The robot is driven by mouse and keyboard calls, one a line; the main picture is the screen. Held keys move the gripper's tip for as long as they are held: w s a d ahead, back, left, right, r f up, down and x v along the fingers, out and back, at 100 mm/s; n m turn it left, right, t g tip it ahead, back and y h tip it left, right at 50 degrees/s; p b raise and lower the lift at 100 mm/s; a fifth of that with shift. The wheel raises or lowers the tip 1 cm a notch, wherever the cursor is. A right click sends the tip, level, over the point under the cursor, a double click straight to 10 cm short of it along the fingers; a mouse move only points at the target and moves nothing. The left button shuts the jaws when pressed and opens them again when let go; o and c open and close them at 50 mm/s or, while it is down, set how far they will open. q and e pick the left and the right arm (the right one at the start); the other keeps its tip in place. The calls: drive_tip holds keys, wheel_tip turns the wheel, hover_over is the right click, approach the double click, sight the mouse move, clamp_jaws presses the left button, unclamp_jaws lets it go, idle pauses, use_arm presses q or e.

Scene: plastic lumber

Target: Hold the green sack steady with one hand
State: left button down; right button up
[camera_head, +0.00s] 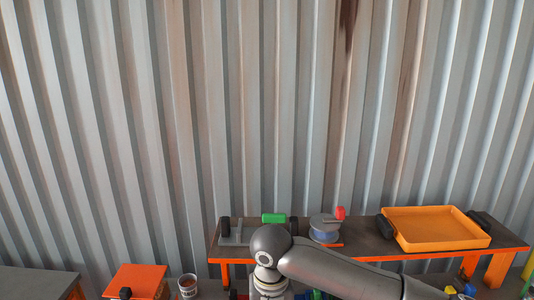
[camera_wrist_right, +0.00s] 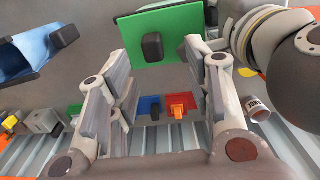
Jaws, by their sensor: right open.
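I cannot make out a clear green sack in either view. In the right wrist view, a flat green panel (camera_wrist_right: 180,32) with a dark block on its face lies just beyond the fingertips. My right gripper (camera_wrist_right: 155,68) is open, with its two fingers wide apart and nothing between them. The green panel looks apart from the fingers, though the distance is hard to tell. In the head view a grey arm link of mine crosses the lower middle, and its gripper is out of frame. My left gripper is not in view.
A dark bench (camera_head: 365,243) along the corrugated wall holds an orange tray (camera_head: 437,230), a small green block (camera_head: 273,218) and a blue spool (camera_head: 324,235). An orange box (camera_head: 140,278) and a cup (camera_head: 187,287) stand lower left. A blue open container (camera_wrist_right: 30,50) lies left in the wrist view.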

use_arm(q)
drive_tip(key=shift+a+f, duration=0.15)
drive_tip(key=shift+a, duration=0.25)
use_arm(e)
drive_tip(key=shift+r, duration=0.35)
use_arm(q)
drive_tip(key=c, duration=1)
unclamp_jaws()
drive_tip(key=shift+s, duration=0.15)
use_arm(e)
drive_tip(key=shift+s, duration=0.1)
